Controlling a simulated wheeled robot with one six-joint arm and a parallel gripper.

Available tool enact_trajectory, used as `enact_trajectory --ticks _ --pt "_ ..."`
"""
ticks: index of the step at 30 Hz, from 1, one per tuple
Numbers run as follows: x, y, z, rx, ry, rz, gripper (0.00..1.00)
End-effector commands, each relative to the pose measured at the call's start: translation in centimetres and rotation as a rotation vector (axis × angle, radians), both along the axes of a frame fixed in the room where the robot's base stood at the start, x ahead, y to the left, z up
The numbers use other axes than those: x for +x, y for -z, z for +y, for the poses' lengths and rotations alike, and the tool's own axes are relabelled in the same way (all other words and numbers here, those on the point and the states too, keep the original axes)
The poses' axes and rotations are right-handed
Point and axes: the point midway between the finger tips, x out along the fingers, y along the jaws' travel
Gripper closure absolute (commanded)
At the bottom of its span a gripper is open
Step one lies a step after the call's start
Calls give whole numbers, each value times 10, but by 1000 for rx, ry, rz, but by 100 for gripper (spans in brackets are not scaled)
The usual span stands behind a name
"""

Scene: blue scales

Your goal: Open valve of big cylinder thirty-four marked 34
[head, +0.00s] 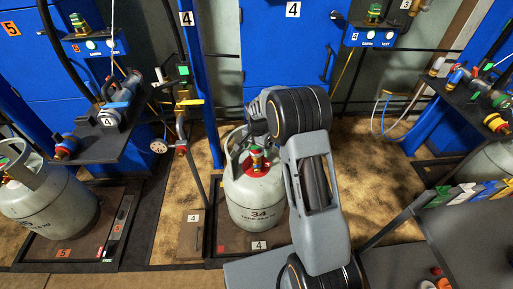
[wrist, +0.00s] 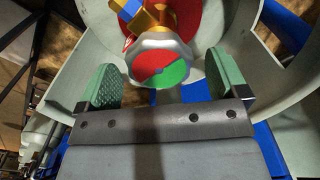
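The big cylinder (head: 256,200) marked 34 is pale grey-green and stands upright in the middle of the head view. Its red top carries the valve, partly shaded by my arm and the collar. In the wrist view the valve knob (wrist: 161,61) is silver-rimmed with a red and green face. My gripper (wrist: 165,88) is open, with its green pads left and right of the knob's near side and gaps to both. A brass and blue fitting (wrist: 146,15) sits behind the knob. The gripper fingers are hidden behind my arm in the head view.
The cylinder's collar (wrist: 232,60) curves around the valve, close to my fingers. Cylinder 5 (head: 48,203) stands at the left, and another cylinder (head: 490,165) is at the right. A shelf (head: 85,135) with a filling tool is left. A rack with coloured tags (head: 465,195) is at the right front.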

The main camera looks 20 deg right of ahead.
Motion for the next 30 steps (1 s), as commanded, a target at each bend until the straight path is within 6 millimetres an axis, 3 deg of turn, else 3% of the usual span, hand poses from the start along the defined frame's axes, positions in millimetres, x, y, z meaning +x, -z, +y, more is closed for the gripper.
enact_trajectory --ticks 2,15,23,30 --pt "0 0 0 0 0 0 15" --pt "0 0 0 0 0 0 57" --pt "0 -1 0 0 -35 0 57" --pt "1 -3 1 0 -183 0 57"
